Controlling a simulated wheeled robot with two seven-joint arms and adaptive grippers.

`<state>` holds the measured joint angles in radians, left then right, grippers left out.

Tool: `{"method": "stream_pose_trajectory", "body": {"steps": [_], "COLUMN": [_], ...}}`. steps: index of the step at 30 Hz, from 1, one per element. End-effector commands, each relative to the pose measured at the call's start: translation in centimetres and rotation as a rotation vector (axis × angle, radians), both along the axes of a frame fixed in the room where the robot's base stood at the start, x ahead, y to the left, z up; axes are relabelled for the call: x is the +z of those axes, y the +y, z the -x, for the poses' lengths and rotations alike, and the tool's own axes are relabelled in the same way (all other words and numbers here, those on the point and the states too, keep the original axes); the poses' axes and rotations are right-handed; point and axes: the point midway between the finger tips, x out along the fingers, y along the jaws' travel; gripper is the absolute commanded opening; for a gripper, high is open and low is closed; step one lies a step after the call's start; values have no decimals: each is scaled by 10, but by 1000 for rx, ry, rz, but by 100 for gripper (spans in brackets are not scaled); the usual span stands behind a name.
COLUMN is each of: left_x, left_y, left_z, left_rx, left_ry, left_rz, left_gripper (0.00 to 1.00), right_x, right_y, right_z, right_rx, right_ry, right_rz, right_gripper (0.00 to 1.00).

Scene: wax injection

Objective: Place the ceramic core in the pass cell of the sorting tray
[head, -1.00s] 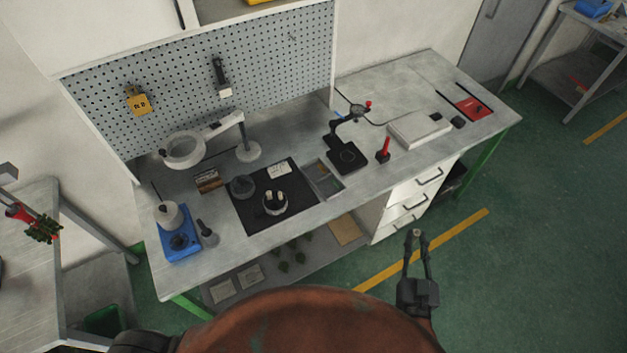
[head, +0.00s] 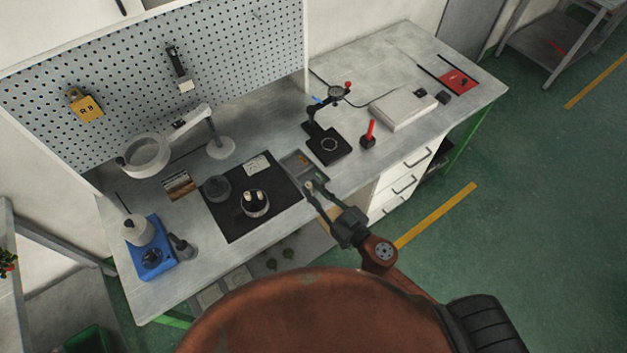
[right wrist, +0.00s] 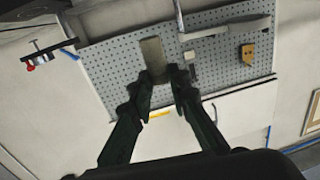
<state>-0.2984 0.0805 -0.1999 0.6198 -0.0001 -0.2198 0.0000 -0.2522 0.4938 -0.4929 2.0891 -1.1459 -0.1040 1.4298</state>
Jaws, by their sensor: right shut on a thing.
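My right gripper (head: 316,188) is in front of the bench, over the near side of the grey sorting tray (head: 293,166). It is shut on the ceramic core (head: 309,185), a small pale piece at the fingertips. In the right wrist view the core is a flat grey-beige block (right wrist: 153,57) sticking out beyond the fingertips (right wrist: 164,78). The tray lies at the right edge of the black mat. The gripper hides part of it, so I cannot make out the pass cell. My left gripper is not in view.
On the black mat (head: 234,225) stand a dark round holder with pale pegs (head: 256,204) and a grey round piece (head: 216,188). A black stand (head: 328,145) and a red-handled tool (head: 368,134) are right of the tray. A blue device (head: 152,257) sits at left.

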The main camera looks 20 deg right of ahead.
Motion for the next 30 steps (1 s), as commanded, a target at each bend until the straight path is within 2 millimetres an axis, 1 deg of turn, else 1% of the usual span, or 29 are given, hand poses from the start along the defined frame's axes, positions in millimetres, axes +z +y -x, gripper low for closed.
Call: {"method": "stream_pose_trajectory", "body": {"steps": [1,9,12,16,23,25,27,30], "left_x": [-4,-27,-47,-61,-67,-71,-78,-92], "left_y": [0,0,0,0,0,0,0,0], "left_z": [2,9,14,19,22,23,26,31], "left_rx": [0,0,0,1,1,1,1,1], "left_ry": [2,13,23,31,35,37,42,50], "left_rz": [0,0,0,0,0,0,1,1], "left_gripper": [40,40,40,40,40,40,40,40], "right_x": [-6,-37,-62,-76,-82,-87,-95,-110], "right_y": [-5,-26,-31,-36,-39,-41,-42,-42], "right_z": [-12,-72,-85,-98,-107,-110,-115,-113], "right_rx": [-2,-4,-5,-4,-4,-4,-5,-4], "right_ry": [-4,-2,3,1,-1,-1,0,3], "right_rz": [5,4,-1,0,0,0,-1,-1], "right_gripper": [0,0,0,0,0,0,0,0]}}
